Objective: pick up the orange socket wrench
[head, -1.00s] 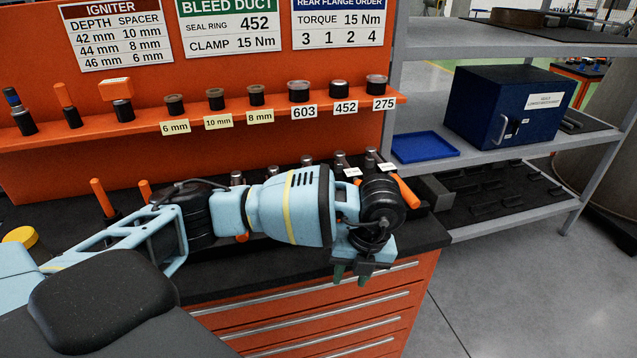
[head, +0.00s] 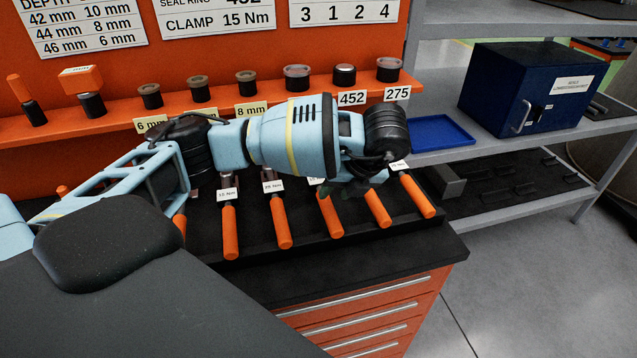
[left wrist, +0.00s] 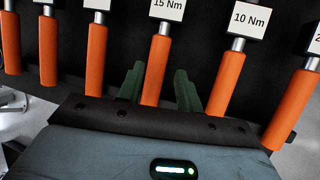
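Several orange-handled socket wrenches lie side by side on the black bench top, with white torque tags at their far ends. In the left wrist view, the orange wrench tagged 15 Nm (left wrist: 155,70) shows between the two dark green fingers of my left gripper (left wrist: 160,90). The fingers are open, one on each side of its handle; I cannot tell how far above it they are. The wrench tagged 10 Nm (left wrist: 226,80) is to its right. In the head view, my left gripper (head: 345,188) hangs over the wrench row, its fingers mostly hidden. My right gripper is out of view.
An orange shelf (head: 118,128) with black spacers and rings runs behind the wrenches. Grey shelving (head: 500,150) at the right holds a blue tray (head: 440,133) and a dark blue box (head: 525,88). The front bench edge (head: 340,280) is clear.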

